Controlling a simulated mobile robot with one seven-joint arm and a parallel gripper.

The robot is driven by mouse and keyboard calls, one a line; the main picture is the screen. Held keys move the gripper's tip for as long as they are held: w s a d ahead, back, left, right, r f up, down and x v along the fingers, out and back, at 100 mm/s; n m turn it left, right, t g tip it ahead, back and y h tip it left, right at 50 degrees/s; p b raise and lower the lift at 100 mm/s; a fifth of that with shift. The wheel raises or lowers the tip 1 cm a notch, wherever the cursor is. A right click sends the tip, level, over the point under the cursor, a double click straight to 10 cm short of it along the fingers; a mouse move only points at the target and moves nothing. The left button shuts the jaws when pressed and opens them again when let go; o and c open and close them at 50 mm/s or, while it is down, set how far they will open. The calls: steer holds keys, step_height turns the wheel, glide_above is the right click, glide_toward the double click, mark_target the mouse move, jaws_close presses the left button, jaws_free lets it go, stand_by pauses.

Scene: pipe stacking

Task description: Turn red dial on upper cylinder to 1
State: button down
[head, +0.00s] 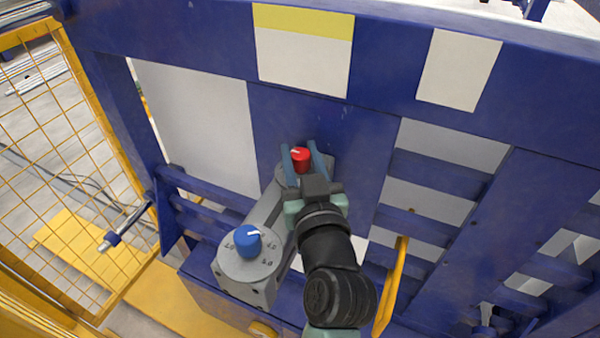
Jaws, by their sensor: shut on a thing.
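The red dial (301,154) sits on top of the upper cylinder (272,183), near the blue wall of the machine. A white pointer mark shows on the dial, toward its upper left. My gripper (302,156) reaches up to the dial from below, with one finger on each side of it, and is shut on it. The gripper and wrist hide much of the upper cylinder, and I cannot read the numbers around the red dial. A blue dial (248,241) with a white pointer toward the right sits on the lower cylinder (245,272), where small printed numbers show.
The blue machine frame (220,45) stands close behind the dials. A yellow mesh fence (75,130) is at the left. A yellow curved bar (392,288) stands just right of my arm. White and yellow panels are on the upper frame.

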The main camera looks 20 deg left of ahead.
steer(key=y+b, duration=0.1)
steer(key=n+g+y+b, duration=0.1)
steer(key=b, duration=0.1)
steer(key=shift+w+d+f+n, duration=0.1)
steer(key=shift+d+f+n, duration=0.05)
steer(key=shift+n, duration=0.15)
steer(key=shift+n+g+y+b, duration=0.4)
steer(key=shift+g+y+b, duration=0.1)
steer(key=shift+g+b, duration=0.1)
steer(key=shift+r, duration=0.2)
steer(key=c, duration=0.5)
jaws_free()
steer(key=shift+s, duration=0.2)
steer(key=b+v, duration=0.2)
steer(key=v, duration=1)
steer(key=shift+s+d, duration=0.2)
steer(key=shift+s, duration=0.15)
